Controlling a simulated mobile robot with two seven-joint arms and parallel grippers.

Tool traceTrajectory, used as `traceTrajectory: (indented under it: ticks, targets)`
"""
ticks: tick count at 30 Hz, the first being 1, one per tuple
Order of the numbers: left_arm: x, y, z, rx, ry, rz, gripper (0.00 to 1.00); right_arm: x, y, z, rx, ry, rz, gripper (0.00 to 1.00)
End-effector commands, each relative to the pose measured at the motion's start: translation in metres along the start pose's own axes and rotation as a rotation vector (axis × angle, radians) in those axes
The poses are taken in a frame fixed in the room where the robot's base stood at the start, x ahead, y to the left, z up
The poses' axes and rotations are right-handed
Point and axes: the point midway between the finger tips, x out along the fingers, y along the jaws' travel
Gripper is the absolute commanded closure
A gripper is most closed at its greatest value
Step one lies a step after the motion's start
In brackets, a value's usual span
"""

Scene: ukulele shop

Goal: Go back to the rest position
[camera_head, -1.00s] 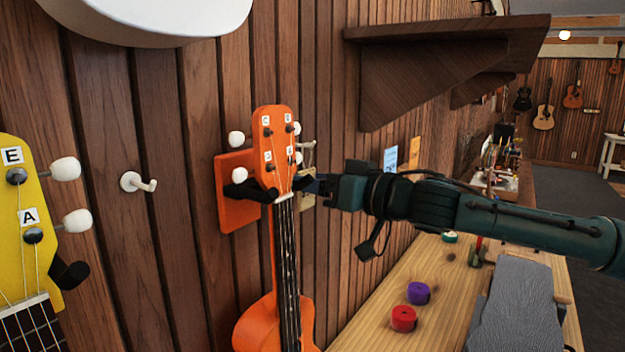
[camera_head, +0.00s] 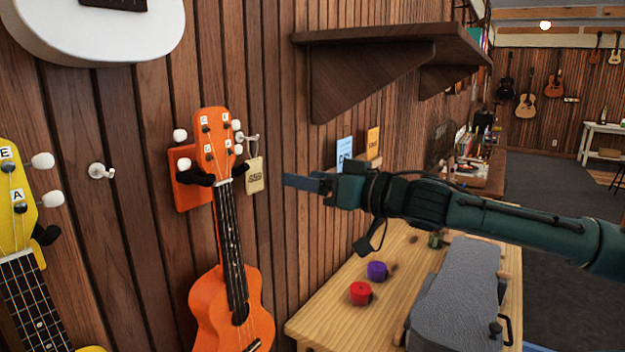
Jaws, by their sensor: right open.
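My right gripper (camera_head: 308,183) is open and empty, at the end of my dark green right arm, which comes in from the right. It is in front of the wooden wall, to the right of the orange ukulele (camera_head: 222,290) and apart from it. The ukulele hangs upright by its headstock on the black prongs of an orange wall hanger (camera_head: 183,168). A tan tag (camera_head: 254,175) hangs from a white peg just right of the headstock. My left gripper is not in view.
A wooden bench (camera_head: 330,318) below my arm holds red (camera_head: 360,293) and purple (camera_head: 377,271) rolls and a grey case (camera_head: 458,300). A wooden shelf (camera_head: 370,70) juts from the wall above. A yellow ukulele (camera_head: 30,290) and a white instrument (camera_head: 100,35) hang at left. Grey floor is open at right.

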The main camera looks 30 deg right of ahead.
Motion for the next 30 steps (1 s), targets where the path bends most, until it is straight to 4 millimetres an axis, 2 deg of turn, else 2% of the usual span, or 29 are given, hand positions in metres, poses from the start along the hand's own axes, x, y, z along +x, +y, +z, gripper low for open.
traceTrajectory:
  ticks: [9, 11, 14, 17, 18, 22, 24, 26, 27, 30]
  targets:
    - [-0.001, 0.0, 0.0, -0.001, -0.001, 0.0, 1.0, 0.0, 0.002, 0.002, 0.001, -0.001, 0.003, 0.34]
    - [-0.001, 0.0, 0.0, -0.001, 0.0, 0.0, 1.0, -0.001, 0.008, 0.011, 0.003, -0.005, 0.013, 0.34]
    - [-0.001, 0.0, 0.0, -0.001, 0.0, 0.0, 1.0, -0.005, 0.027, 0.046, 0.005, -0.025, 0.052, 0.34]
    - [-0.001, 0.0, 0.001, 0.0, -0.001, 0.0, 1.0, -0.014, 0.052, 0.107, -0.002, -0.069, 0.115, 0.34]
    - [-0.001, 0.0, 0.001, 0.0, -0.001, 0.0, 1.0, -0.019, 0.06, 0.136, -0.008, -0.093, 0.14, 0.34]
    - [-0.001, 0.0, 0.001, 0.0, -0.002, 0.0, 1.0, -0.041, 0.07, 0.234, -0.03, -0.19, 0.211, 0.34]
    - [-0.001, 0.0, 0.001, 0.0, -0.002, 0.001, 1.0, -0.054, 0.064, 0.286, -0.042, -0.249, 0.237, 0.34]
    - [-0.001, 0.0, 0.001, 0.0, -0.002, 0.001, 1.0, -0.067, 0.054, 0.329, -0.053, -0.303, 0.253, 0.34]
    - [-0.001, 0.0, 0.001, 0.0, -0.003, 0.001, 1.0, -0.075, 0.044, 0.358, -0.059, -0.341, 0.261, 0.34]
    - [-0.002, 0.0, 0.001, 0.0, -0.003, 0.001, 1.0, -0.096, 0.01, 0.423, -0.075, -0.434, 0.267, 0.34]
